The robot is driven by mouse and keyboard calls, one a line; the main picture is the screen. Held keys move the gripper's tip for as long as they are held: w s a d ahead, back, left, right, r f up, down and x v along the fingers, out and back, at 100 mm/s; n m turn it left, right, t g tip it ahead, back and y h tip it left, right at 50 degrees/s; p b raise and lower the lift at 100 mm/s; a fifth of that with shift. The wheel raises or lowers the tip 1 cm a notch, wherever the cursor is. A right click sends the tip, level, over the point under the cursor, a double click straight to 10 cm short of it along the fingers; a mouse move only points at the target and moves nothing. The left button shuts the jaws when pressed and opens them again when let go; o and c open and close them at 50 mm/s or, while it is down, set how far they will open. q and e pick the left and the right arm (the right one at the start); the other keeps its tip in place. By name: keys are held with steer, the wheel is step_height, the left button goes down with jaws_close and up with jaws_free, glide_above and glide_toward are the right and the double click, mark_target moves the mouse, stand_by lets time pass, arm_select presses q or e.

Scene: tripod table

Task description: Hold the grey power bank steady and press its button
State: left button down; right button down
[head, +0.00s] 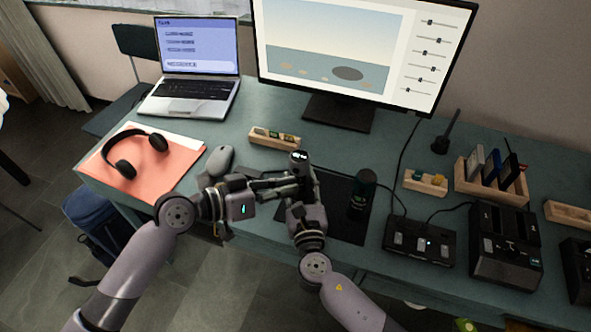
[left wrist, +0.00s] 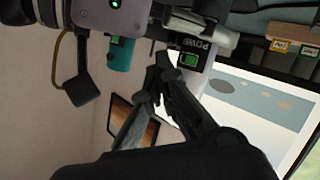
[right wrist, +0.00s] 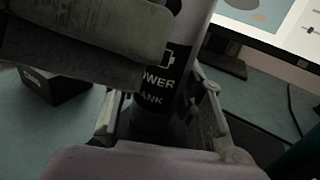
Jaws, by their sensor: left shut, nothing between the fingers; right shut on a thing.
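The grey power bank (head: 300,158) stands upright above the dark mat, with a small lit display near its top. My right gripper (head: 303,196) is shut around its lower body. In the right wrist view its black label (right wrist: 158,85) reads POWER BANK between my right fingers. My left gripper (head: 293,185) is shut and empty, its fingertips close beside the power bank. In the left wrist view the left fingertips (left wrist: 160,62) are next to the power bank's black band, where a green lit square (left wrist: 188,60) shows. I cannot tell whether they touch, or make out the button.
A dark cylinder (head: 362,192) stands right of the grippers on the dark mat (head: 343,226). A wooden tray (head: 275,144) and mouse (head: 219,161) lie behind and left. A monitor (head: 345,48) stands behind; black charger boxes (head: 420,243) are at right.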

arm_select(q)
steer(key=shift+s+a, duration=0.3)
steer(key=shift+s, duration=0.5)
steer(key=shift+s+a, duration=0.25)
steer(key=shift+s, duration=0.5)
steer(key=shift+s+a, duration=0.3)
steer(key=shift+s, duration=0.5)
arm_select(e)
steer(key=c, duration=1)
jaws_free()
steer(key=shift+s, duration=0.1)
